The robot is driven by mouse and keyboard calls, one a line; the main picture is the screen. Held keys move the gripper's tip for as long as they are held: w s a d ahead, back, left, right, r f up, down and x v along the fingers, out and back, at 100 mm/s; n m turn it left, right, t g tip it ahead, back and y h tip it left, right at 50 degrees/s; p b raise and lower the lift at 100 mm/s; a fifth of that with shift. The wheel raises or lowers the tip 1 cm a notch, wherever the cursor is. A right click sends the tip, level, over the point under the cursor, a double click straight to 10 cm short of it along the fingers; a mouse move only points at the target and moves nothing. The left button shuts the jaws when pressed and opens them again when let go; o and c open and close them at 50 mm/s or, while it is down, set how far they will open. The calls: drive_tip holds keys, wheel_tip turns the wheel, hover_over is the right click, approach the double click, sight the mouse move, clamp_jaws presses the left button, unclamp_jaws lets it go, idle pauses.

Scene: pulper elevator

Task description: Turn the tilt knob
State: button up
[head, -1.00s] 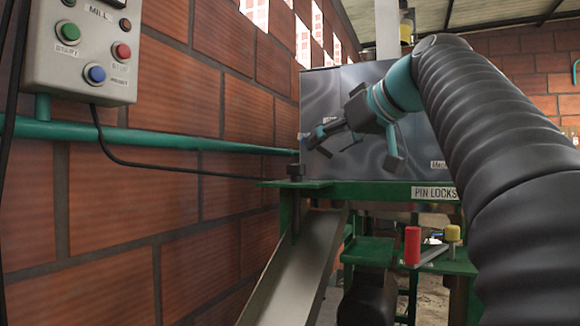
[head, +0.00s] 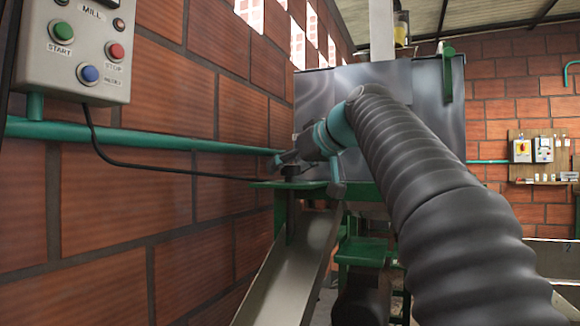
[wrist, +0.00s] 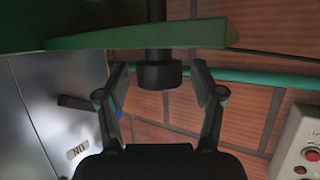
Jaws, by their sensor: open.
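The tilt knob appears to be the black cylinder (wrist: 160,75) on a dark shaft at the green ledge (wrist: 100,38) in the wrist view. My gripper (wrist: 159,84) is open, with one finger on each side of the knob and visible gaps between. In the head view my gripper (head: 283,160) is at the left end of the green ledge (head: 262,184), and a dark knob-like part (head: 290,172) shows just below it. The gripper partly hides that spot, and I cannot tell how deep the knob sits between the fingers.
A grey MILL control box (head: 75,50) with green, red and blue buttons hangs on the brick wall (head: 110,210) at left. A green pipe (head: 150,137) runs along the wall. A metal chute (head: 290,265) slopes down below the ledge. A grey metal housing (head: 430,110) stands behind.

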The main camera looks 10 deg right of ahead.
drive_tip(key=c, duration=1.1)
drive_tip(key=shift+c, duration=0.2)
drive_tip(key=m+t+h+p, duration=0.1)
drive_tip(key=m+h, duration=0.3)
drive_tip(key=shift+a+r, duration=0.1)
drive_tip(key=m+h+p, duration=0.1)
drive_tip(key=m+h, duration=0.4)
drive_tip(key=h, duration=0.1)
drive_tip(key=shift+g+p, duration=0.3)
drive_tip(key=shift+p, duration=0.05)
drive_tip(key=m+g+h, duration=0.1)
drive_tip(key=m+h, duration=0.1)
drive_tip(key=m+g+h+p, duration=0.1)
drive_tip(key=m+g+h, duration=0.1)
drive_tip(key=m+h, duration=0.1)
drive_tip(key=shift+w+g, duration=0.1)
drive_tip(key=shift+g, duration=0.2)
drive_tip(key=m+g+h, duration=0.2)
drive_tip(key=m+g, duration=0.1)
drive_tip(key=shift+m+h+p, duration=0.3)
drive_tip(key=shift+m+p, duration=0.05)
drive_tip(key=shift+m, duration=0.05)
drive_tip(key=shift+f+m+g+h, duration=0.2)
drive_tip(key=shift+m+g+h, duration=0.1)
drive_tip(key=shift+m+g, duration=0.75)
